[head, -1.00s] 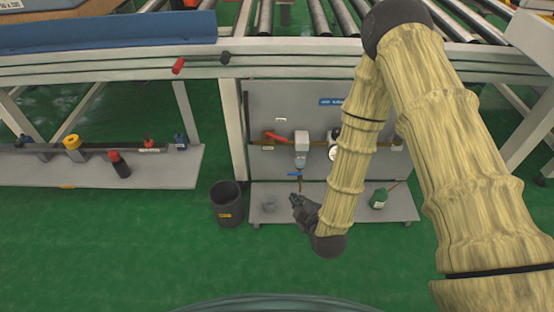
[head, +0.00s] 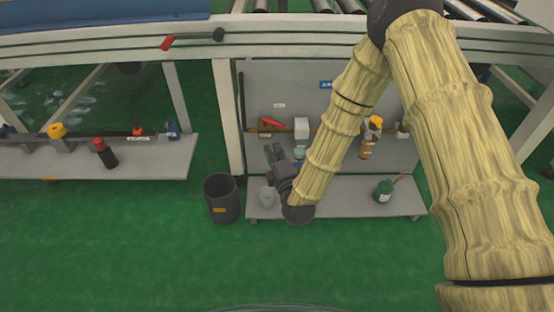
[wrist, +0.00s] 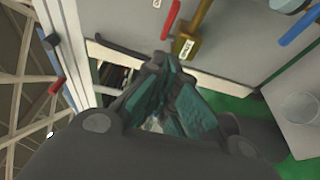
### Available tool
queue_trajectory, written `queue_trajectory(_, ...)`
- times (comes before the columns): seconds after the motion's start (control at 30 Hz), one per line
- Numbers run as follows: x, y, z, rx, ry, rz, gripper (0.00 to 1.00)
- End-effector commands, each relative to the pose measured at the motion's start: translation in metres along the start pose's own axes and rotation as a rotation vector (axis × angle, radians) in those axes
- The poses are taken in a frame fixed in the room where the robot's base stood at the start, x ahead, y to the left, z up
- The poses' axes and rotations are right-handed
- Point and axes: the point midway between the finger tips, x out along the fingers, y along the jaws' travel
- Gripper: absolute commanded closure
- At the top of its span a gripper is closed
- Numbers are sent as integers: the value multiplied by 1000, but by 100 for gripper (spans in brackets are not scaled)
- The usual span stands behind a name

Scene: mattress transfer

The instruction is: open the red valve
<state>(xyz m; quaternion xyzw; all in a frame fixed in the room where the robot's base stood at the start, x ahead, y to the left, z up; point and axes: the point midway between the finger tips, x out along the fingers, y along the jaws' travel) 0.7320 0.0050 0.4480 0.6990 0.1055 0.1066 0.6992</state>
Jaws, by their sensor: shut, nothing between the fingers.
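The red valve has a red lever handle (head: 272,122) on a brass body at the left of the grey panel. In the wrist view the red handle (wrist: 172,18) is at the top, beside the tagged brass body (wrist: 188,45). My gripper (head: 271,150) is in front of the panel, a little below the valve in the head view. In the wrist view my fingers (wrist: 158,62) are together and empty, pointing up toward the panel. No contact with the handle shows.
A blue lever (wrist: 300,27) is right of the valve in the wrist view. A rail with a red-ended lever (head: 168,42) runs above. My forearm hides part of the panel.

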Motion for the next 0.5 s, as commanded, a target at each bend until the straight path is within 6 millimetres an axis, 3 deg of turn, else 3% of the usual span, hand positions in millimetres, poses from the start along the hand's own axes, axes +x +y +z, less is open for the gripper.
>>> queue_trajectory(0.3,54,-3,1,2,-3,2,100)
queue_trajectory(0.5,68,-3,18,2,-3,0,100)
